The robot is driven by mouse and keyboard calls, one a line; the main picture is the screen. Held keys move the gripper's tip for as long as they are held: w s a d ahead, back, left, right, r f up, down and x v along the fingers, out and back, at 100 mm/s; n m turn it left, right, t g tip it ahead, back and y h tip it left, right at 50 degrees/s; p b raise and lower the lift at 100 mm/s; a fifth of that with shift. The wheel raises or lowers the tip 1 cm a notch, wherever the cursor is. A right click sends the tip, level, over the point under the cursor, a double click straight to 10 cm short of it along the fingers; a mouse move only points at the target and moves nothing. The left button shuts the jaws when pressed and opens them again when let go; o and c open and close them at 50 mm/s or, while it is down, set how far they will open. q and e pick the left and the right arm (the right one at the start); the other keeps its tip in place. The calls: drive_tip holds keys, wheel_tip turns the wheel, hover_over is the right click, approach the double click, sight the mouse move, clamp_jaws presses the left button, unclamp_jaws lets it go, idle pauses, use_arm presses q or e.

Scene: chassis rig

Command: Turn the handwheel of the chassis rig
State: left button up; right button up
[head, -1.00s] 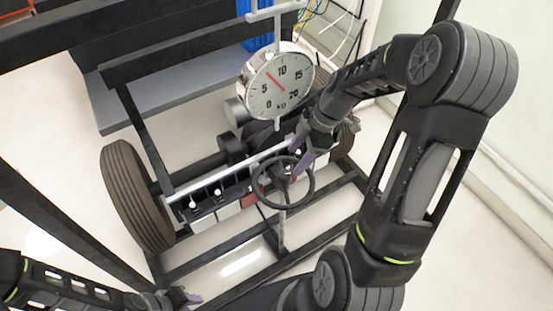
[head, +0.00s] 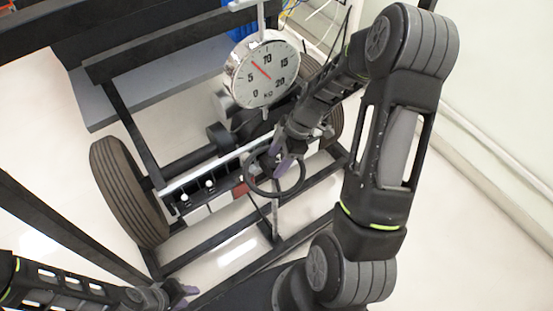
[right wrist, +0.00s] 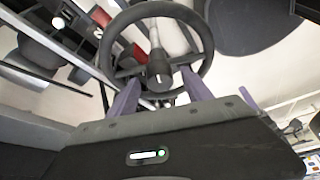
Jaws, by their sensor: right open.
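The black handwheel (head: 301,181) stands at the front of the chassis rig, on a light post. My right gripper (head: 281,163) is over the wheel, its purple fingers open. In the right wrist view the wheel's rim (right wrist: 205,40) and dark hub (right wrist: 159,70) show ahead, with the open fingers (right wrist: 160,100) spread on either side of the hub's lower side. I cannot tell whether they touch the wheel. My left gripper (head: 186,293) is at the bottom left, away from the wheel; its jaw state is unclear.
A round dial gauge (head: 262,73) stands behind the wheel, its red needle between 5 and 10. A tyre (head: 127,190) is at the rig's left and another is partly hidden by my right arm. Black frame bars (head: 215,258) cross in front. Pale floor is clear at the right.

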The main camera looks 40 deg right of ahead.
drive_tip(key=shift+w+a+f, duration=0.1)
drive_tip(key=shift+f, duration=0.15)
clamp_jaws()
idle(0.5)
idle(0.9)
